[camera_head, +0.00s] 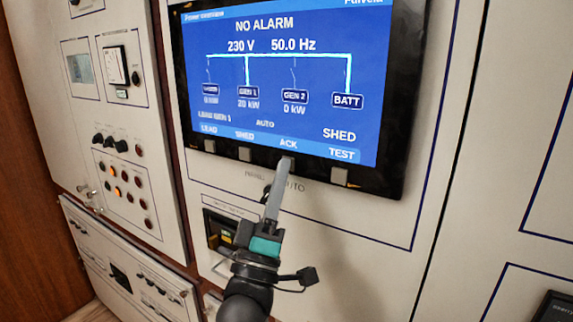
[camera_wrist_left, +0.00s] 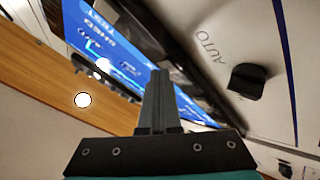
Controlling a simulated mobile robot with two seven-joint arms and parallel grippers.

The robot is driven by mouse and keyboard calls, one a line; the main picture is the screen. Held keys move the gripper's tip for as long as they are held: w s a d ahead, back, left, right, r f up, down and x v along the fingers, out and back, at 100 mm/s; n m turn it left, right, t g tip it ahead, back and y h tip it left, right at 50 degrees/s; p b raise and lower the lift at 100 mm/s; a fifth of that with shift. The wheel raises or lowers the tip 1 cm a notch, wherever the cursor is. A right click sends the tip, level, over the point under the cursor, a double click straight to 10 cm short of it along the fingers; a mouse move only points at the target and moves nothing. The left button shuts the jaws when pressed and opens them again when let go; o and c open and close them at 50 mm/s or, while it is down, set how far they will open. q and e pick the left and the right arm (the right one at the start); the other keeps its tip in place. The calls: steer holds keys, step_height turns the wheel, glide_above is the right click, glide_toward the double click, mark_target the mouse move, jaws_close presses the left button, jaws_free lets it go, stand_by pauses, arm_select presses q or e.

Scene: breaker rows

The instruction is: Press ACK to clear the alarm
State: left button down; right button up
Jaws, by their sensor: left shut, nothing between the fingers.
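The display (camera_head: 285,75) is lit blue and reads NO ALARM, 230 V and 50.0 Hz. Several small square buttons sit in its lower bezel, with the labels LEAD, SHED, ACK and TEST above them. My left gripper (camera_head: 287,162) is shut and empty, its fingertips at the bezel right below the ACK label (camera_head: 288,143). The fingertips cover the button there, and I cannot tell whether they touch it. In the left wrist view the shut fingers (camera_wrist_left: 160,75) point at the display's edge (camera_wrist_left: 118,60). My right gripper is not in view.
A black knob (camera_wrist_left: 248,81) stands out from the panel near the word AUTO, close to my fingers. Left of the display is a panel with dark knobs (camera_head: 110,143), lit orange lamps and a meter (camera_head: 116,65). A recessed breaker opening (camera_head: 222,232) lies below the display.

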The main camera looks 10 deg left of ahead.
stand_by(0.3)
arm_select(q)
steer(key=shift+s+a+p, duration=0.25)
steer(key=shift+s+p, duration=0.1)
steer(key=shift+s, duration=0.4)
steer(key=s, duration=0.1)
steer(key=s+a+p, duration=0.1)
steer(key=s, duration=0.2)
steer(key=shift+s+a+p, duration=0.3)
steer(key=shift+s+a, duration=0.05)
stand_by(0.4)
